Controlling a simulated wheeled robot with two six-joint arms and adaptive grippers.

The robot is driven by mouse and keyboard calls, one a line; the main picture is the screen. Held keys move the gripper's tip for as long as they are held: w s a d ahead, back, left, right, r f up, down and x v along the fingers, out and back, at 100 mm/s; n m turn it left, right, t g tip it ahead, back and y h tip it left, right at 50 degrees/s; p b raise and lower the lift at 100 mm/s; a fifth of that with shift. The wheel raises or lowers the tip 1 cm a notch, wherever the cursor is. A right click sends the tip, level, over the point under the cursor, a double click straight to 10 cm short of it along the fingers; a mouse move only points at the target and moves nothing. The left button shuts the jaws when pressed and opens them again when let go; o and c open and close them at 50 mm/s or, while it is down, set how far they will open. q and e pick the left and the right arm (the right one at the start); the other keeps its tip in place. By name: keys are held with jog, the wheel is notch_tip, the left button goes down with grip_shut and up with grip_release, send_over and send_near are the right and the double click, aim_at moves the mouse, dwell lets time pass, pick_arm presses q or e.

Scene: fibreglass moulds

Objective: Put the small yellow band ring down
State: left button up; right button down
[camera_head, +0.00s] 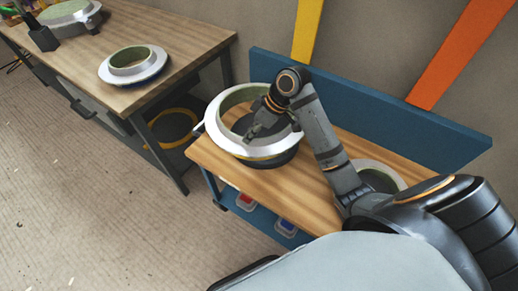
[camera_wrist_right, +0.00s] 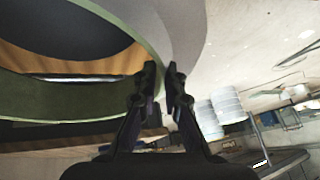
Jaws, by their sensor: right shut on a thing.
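The ring (camera_head: 225,137) is white outside and pale green inside, with a thin yellow band low on its front. It is over the left end of the wooden bench, above a dark round base (camera_head: 284,158). I cannot tell whether it rests on that base or hangs just above. My right gripper (camera_head: 250,133) is shut on the ring's wall. The right wrist view shows its fingers (camera_wrist_right: 161,72) at the ring's wall (camera_wrist_right: 130,15), with green inner side and dark, wood-coloured surfaces through the opening. My left gripper is not in view.
The bench (camera_head: 210,160) has a blue back panel (camera_head: 450,135) and a second pale round mould (camera_head: 365,167) partly behind my arm. Another wooden table (camera_head: 90,62) at left carries a white flanged ring (camera_head: 147,75). Floor lies between them.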

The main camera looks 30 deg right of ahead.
aim_at(257, 142)
jog(key=shift+s+d+f, duration=0.35)
jog(key=shift+d+f, duration=0.05)
jog(key=shift+f, duration=0.2)
jog(key=shift+s+d+f, duration=0.3)
jog(key=shift+d+f, duration=0.05)
jog(key=shift+f, duration=0.25)
jog(key=shift+s+f, duration=0.1)
jog(key=shift+f, duration=0.1)
jog(key=f, duration=0.1)
jog(key=f+b, duration=0.1)
jog(key=f, duration=0.1)
jog(key=shift+s+d+f, duration=0.15)
jog(key=shift+d, duration=0.05)
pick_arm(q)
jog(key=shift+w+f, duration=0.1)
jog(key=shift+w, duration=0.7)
pick_arm(e)
jog(key=c, duration=1.5)
grip_release()
jog(key=shift+o, duration=0.2)
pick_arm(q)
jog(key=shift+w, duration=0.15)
